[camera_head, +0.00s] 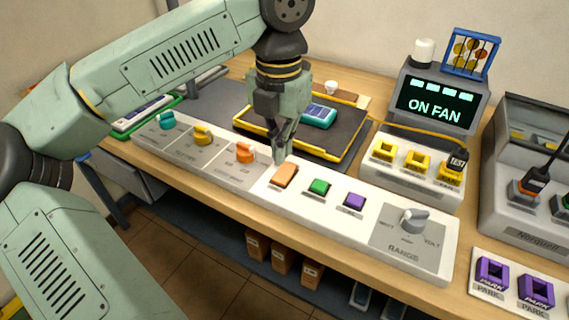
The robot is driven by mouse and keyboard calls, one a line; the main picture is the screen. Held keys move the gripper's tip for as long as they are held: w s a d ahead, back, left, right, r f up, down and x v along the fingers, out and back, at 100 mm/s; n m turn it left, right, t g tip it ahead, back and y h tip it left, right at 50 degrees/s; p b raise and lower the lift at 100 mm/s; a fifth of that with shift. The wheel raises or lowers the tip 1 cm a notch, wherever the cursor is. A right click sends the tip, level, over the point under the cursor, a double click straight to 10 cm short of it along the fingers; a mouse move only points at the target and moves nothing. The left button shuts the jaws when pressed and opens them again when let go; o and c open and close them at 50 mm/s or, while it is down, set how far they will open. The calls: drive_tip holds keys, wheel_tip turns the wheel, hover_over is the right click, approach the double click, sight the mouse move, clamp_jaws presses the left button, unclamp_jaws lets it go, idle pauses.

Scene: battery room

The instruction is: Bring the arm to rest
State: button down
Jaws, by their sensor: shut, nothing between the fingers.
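My gripper (282,153) points down above the white control panel (375,207). Its fingers are shut and hold nothing. The fingertips are near the orange square button (285,175) and the orange knob (245,151); I cannot tell whether they touch the panel. My arm reaches in from the left, bent at the elbow, and hides part of the bench behind it.
A black tray with a yellow edge (343,150) holds a teal device (318,115) right behind my gripper. A display unit (436,108) reading "ON FAN" stands at the back right. A grey machine (510,222) stands at the far right.

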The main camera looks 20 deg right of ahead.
wheel_tip(320, 180, up, 2)
drive_tip(key=shift+p, duration=0.45)
